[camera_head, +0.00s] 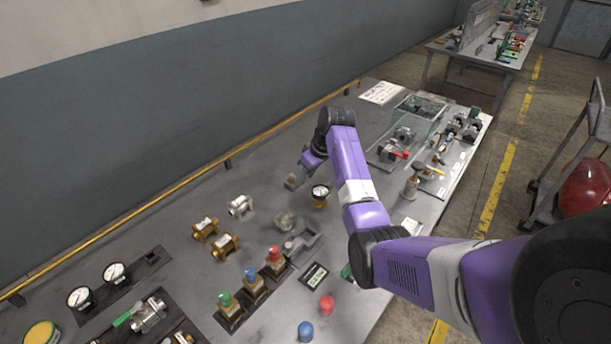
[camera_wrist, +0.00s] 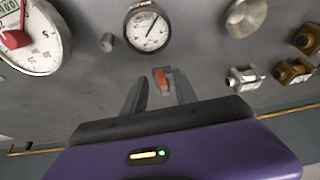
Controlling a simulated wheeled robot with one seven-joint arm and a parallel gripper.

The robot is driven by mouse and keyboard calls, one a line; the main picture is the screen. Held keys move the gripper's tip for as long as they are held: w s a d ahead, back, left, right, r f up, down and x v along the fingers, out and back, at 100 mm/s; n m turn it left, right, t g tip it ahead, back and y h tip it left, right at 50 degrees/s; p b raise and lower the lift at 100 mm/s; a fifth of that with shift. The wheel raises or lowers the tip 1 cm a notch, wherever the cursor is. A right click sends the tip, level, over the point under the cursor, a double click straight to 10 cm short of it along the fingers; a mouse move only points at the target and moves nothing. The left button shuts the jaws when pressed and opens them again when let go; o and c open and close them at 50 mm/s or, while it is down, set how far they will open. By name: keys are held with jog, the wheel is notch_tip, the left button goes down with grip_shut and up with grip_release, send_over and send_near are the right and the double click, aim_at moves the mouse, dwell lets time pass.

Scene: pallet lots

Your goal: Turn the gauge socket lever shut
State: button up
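My gripper (camera_wrist: 160,88) is low over the grey bench, its two fingers apart. In the wrist view, a small orange lever (camera_wrist: 162,79) on a grey base shows between the fingers; whether they touch it I cannot tell. I take this as the gauge socket lever. A round white-faced gauge (camera_wrist: 148,28) lies just beyond the fingertips.
A silver fitting (camera_head: 241,206) and brass fittings (camera_head: 206,229) lie left of the gripper. A round metal part (camera_head: 285,221) is nearer. A large dial (camera_wrist: 32,38) with a red part is at the wrist view's left. A yellow rail (camera_head: 200,172) runs along the bench's back.

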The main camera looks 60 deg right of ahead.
jog(key=shift+w+f, duration=0.2)
jog(key=shift+f, duration=0.35)
grip_shut()
